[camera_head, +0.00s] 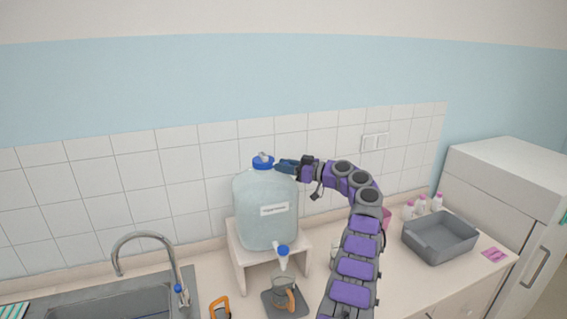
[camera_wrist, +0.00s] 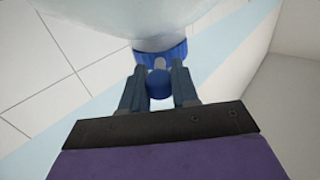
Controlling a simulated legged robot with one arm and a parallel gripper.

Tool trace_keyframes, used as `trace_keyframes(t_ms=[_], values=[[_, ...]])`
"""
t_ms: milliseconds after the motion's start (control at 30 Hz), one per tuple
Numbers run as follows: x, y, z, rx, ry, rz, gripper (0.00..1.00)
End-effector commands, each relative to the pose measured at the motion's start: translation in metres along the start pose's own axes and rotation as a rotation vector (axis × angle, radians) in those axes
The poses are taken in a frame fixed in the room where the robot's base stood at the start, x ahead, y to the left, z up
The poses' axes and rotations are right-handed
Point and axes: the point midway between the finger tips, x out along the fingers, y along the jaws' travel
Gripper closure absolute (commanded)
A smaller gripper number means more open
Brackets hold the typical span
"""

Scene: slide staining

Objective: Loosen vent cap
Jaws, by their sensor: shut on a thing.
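A large translucent carboy (camera_head: 265,213) with a label stands on a small white stand. Its blue cap (camera_head: 263,161) is on top. In the wrist view a small round blue cap (camera_wrist: 159,84) sits between my two fingers, beside the wider blue cap (camera_wrist: 160,53) on the carboy's neck. My gripper (camera_head: 285,166) reaches in from the right at the carboy's top. In the wrist view my gripper (camera_wrist: 159,86) is shut on the small blue cap. The fingers hide part of its sides.
A blue-handled spigot (camera_head: 283,251) juts from the carboy's lower front, above a beaker (camera_head: 284,293) on a dark grey plate. The sink and faucet (camera_head: 150,240) are at left. A grey bin (camera_head: 440,238) and several white bottles (camera_head: 421,205) stand at right. A tiled wall is behind.

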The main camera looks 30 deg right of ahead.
Motion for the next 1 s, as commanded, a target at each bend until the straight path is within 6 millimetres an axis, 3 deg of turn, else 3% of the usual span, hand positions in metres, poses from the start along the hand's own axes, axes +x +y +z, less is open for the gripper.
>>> trace_keyframes(t_ms=[33,467,500,700,1000], values=[[-0.003,0.001,-0.015,-0.014,0.021,0.006,1.0],[-0.005,0.003,-0.016,-0.014,0.023,0.009,1.0],[-0.005,0.003,-0.016,-0.014,0.023,0.01,0.67],[-0.005,0.002,-0.014,-0.013,0.021,0.007,0.48],[0.0,0.001,-0.006,-0.006,0.01,0.002,0.47]])
